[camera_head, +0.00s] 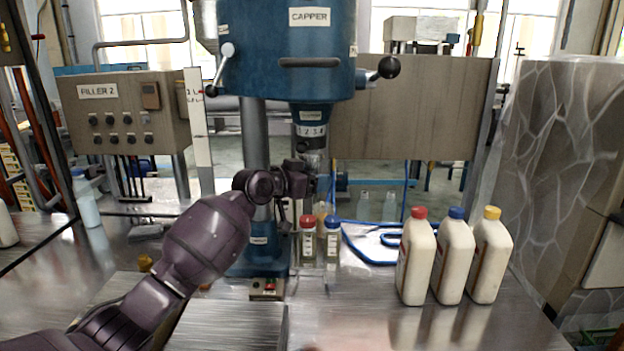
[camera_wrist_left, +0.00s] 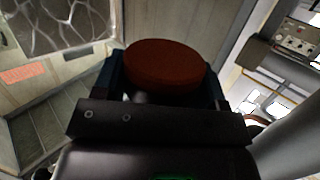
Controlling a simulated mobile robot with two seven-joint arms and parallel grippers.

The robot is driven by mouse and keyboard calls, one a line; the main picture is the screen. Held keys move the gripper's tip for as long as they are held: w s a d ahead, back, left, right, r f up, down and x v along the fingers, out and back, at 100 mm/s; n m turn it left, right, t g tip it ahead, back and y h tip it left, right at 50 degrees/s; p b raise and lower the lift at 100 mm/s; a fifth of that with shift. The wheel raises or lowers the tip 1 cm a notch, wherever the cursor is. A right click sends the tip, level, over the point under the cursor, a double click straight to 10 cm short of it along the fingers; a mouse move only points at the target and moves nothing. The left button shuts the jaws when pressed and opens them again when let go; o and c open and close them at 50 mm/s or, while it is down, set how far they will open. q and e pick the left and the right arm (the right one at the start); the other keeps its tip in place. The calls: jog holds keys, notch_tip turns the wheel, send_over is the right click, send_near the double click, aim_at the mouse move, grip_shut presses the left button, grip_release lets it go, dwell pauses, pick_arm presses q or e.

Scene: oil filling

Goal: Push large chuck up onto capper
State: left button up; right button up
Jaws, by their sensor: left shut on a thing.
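My left gripper (camera_head: 311,178) is directly under the spindle. It is shut on the large chuck, a round part with a red-brown face (camera_wrist_left: 165,64) between the fingers in the left wrist view. In the head view the chuck is mostly hidden by the gripper, and I cannot tell whether it touches the spindle. My right gripper is not in view.
Small bottles with red (camera_head: 308,241) and blue (camera_head: 332,243) caps stand below my gripper. White bottles with red (camera_head: 416,262), blue (camera_head: 454,262) and yellow (camera_head: 490,262) caps stand at right. The capper column (camera_head: 255,150) is close left of the gripper.

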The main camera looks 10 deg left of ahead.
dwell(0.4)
pick_arm(q)
jog(key=o, duration=1.1)
jog(key=shift+o, duration=0.4)
